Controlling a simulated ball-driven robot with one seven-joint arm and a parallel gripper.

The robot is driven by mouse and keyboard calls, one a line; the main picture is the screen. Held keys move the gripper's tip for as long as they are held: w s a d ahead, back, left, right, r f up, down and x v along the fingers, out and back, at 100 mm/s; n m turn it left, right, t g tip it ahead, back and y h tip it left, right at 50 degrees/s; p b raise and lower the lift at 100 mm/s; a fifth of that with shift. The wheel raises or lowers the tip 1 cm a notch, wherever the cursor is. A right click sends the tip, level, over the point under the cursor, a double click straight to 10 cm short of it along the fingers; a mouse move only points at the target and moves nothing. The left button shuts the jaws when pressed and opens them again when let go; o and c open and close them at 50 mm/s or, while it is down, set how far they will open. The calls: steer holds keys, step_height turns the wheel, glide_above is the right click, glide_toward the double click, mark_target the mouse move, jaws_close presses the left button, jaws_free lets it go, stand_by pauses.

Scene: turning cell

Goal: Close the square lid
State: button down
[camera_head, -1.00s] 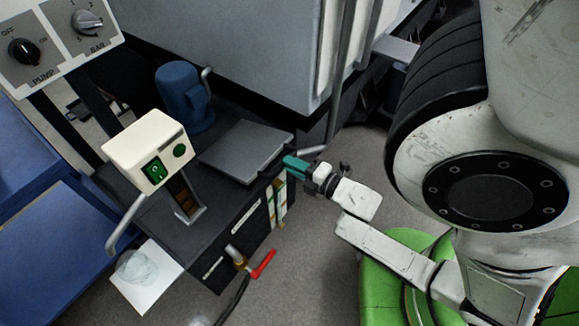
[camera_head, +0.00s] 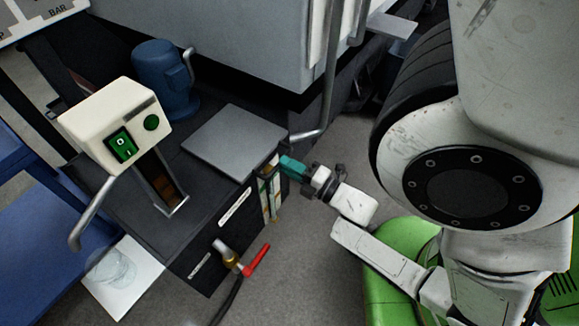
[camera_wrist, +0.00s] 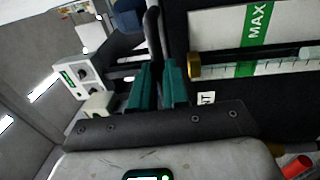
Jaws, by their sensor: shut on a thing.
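The square lid (camera_head: 235,142) is a flat grey plate on top of the dark tank (camera_head: 180,238), at its right side in the head view. It looks about level with the tank top; I cannot tell whether its near edge touches it. My gripper (camera_head: 285,162) has teal fingers and reaches the lid's right-hand edge from the right. In the wrist view my gripper (camera_wrist: 157,75) has its fingers close together with a thin dark edge between them, which fits the lid's rim. The gripped spot is largely hidden by the fingers.
A blue motor (camera_head: 160,82) and a white switch box (camera_head: 115,130) with green switches stand on the tank. A red-handled valve (camera_head: 257,261) and a level gauge (camera_wrist: 255,68) are on its front. Grey floor is clear below my gripper.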

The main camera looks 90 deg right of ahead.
steer(key=shift+f, duration=0.55)
steer(key=c, duration=1.5)
jaws_free()
steer(key=o, duration=0.4)
steer(key=shift+r, duration=0.1)
